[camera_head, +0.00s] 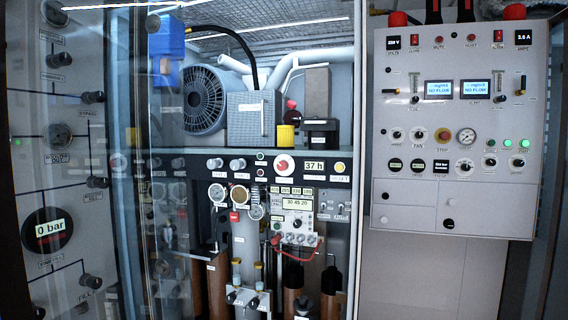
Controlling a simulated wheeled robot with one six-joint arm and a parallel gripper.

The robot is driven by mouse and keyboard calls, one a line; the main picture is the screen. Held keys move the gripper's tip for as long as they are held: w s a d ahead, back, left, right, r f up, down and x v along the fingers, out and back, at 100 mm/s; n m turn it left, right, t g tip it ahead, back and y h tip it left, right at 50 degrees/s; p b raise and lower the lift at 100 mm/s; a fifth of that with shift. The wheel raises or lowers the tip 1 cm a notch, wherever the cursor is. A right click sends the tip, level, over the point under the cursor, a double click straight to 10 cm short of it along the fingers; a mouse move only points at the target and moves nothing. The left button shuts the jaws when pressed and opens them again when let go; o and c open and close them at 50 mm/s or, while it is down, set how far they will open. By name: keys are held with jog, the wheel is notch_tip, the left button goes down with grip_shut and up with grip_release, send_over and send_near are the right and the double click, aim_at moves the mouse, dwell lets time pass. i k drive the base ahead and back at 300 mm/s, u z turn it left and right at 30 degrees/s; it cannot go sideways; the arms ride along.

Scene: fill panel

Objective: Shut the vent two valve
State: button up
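I cannot pick out the vent two valve for certain, as most labels are too small or blurred to read. Black valve knobs stand on the grey fill panel (25,120) at the left: an upper knob (93,97), a middle knob (97,182) and a lower knob (91,281) near a label that seems to read FILL. A round black display (47,230) on this panel reads 0 bar. My gripper is not in view.
A glass-like pane (150,250) with reflections stands beside the left panel. Behind it are a compressor (203,98), gauges (218,193) and brown cylinders (219,285). A control box (456,205) with NO FLOW screens hangs at the right.

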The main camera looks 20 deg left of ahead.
aim_at(235, 164)
jog(key=z, duration=0.05)
jog(key=i, duration=0.65)
jog(key=u, duration=0.85)
jog(key=i, duration=0.8)
jog(key=u, duration=0.75)
